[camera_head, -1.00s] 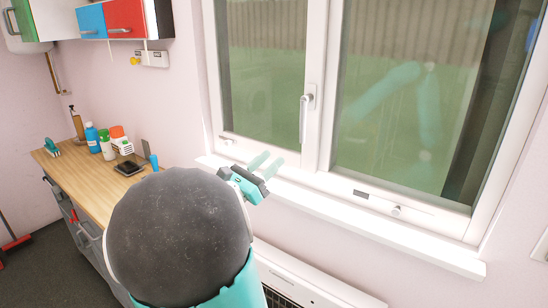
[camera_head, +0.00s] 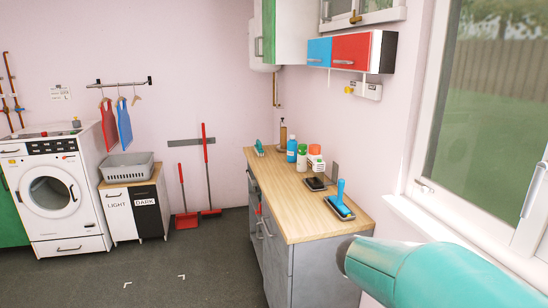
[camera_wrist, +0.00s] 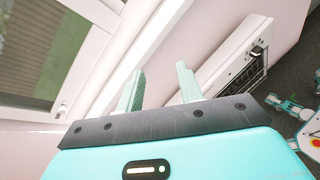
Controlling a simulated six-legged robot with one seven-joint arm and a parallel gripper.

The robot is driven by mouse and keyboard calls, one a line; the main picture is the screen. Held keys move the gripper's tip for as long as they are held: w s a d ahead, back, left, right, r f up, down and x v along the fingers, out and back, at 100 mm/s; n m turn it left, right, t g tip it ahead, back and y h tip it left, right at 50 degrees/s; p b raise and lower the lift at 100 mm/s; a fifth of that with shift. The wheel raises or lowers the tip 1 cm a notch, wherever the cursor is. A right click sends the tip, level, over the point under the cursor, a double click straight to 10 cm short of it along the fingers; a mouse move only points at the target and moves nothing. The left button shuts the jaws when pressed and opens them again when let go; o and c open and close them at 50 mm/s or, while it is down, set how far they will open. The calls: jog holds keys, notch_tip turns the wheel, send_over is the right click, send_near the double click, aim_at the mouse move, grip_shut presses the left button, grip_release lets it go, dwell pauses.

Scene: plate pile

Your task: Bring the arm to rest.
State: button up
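My arm shows at the lower right of the head view as a teal link with a dark joint, beside the window; its gripper is outside that view. In the wrist view my gripper (camera_wrist: 160,88) has its two pale green fingers apart with nothing between them. Beyond the fingers are the pink wall, the white window frame (camera_wrist: 130,65) and a white heater (camera_wrist: 232,60) below. The gripper appears to touch nothing.
A washing machine (camera_head: 52,195) and laundry cabinet (camera_head: 118,210) stand at the back left. The grey floor (camera_head: 200,265) between is clear.

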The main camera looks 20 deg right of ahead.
jog(key=w+a+m+t+y, duration=0.1)
jog(key=a+m+t+y, duration=0.1)
jog(key=a, duration=0.9)
jog(key=w+a+f+m+t+y, duration=0.1)
jog(key=a+t+y, duration=0.4)
jog(key=a, duration=0.7)
jog(key=w+a+m+t+y, duration=0.2)
jog(key=a+m+t+y, duration=0.1)
jog(key=a, duration=0.9)
jog(key=m+y, duration=0.1)
jog(key=y, duration=0.1)
jog(key=shift+w+f+t+y, duration=0.25)
jog(key=shift+w+t+y, duration=0.05)
jog(key=shift+d, duration=0.3)
